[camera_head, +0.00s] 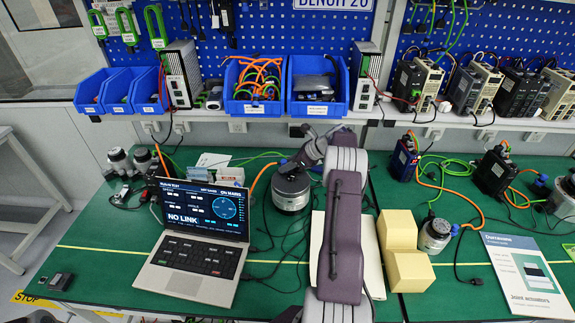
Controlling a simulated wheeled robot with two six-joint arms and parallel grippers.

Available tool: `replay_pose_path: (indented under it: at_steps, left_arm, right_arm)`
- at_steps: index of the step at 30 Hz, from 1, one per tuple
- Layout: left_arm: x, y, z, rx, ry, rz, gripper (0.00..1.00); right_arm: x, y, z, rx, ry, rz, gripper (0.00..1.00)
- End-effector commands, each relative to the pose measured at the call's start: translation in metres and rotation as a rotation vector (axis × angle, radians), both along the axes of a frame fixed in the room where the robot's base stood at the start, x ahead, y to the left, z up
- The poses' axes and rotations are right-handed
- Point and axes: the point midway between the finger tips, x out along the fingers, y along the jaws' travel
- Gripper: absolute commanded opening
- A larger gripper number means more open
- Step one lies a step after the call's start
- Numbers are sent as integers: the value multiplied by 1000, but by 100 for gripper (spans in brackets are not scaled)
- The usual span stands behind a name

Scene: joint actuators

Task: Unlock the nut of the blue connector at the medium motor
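A round silver and dark motor (291,194) stands on the green bench right of the laptop. A small blue connector (284,162) shows at its upper edge, where an orange cable arrives. My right gripper (303,166) is over this motor, close to the connector. Its fingertips are small and partly hidden, so I cannot tell if they are open, shut or touching. The connector's nut is too small to make out. Another silver motor (435,236) stands further right, with a blue connector (454,230) at its side. My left gripper is not in view.
A laptop (200,235) reading "NO LINK" stands left. Yellow foam blocks (408,268) lie right of my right arm. A booklet (525,275) lies at far right. Loose cables cross the bench. Blue bins (257,106) stand on the shelf behind.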

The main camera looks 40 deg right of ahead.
Motion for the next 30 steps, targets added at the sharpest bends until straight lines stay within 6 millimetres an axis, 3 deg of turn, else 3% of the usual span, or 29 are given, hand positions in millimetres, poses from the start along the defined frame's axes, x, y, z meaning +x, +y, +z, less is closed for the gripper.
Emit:
replay_pose_path:
  at_steps: [12,23,24,26,30]
  left_arm:
    - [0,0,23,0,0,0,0]
    - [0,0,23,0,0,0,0]
    - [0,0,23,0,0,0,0]
    - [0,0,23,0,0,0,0]
    - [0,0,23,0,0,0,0]
  right_arm:
    - [3,-2,4,-1,-6,117,0]
    - [2,-2,2,-2,-5,132,0]
    - [2,-2,2,-2,-5,132,37]
    - [2,-2,2,-2,-4,132,54]
    - [2,-2,1,-1,-3,132,54]
